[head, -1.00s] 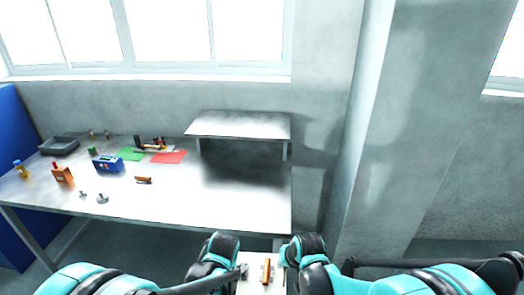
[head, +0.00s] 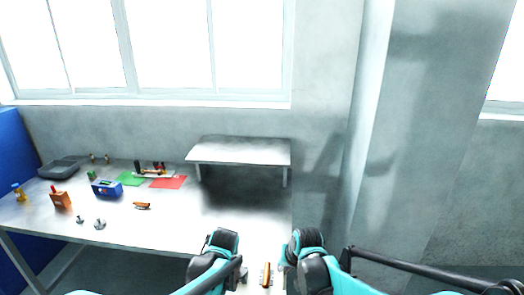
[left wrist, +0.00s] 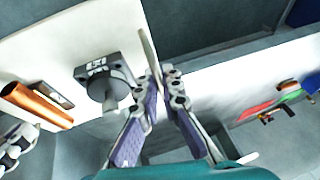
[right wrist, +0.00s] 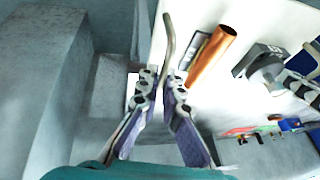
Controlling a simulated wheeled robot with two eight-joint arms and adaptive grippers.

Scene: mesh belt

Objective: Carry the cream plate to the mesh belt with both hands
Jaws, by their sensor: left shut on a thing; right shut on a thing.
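The cream plate (head: 256,284) shows at the bottom edge of the head view, level-looking between my two hands and partly cut off. It carries a copper tube (head: 266,273), a grey block with a round boss (left wrist: 108,78) and a small dark-and-silver piece (left wrist: 52,95). My left gripper (left wrist: 160,78) is shut on a thin grey handle (left wrist: 150,50) at the plate's edge. My right gripper (right wrist: 162,82) is shut on the handle (right wrist: 168,40) at the opposite side. I cannot make out a mesh belt in these views.
A long pale table (head: 150,228) stands ahead and left, with a blue box (head: 106,188), an orange box (head: 60,199), green and red mats (head: 168,182) and small parts. A raised shelf (head: 240,152) stands at its right end. A wall pillar (head: 375,150) rises to the right.

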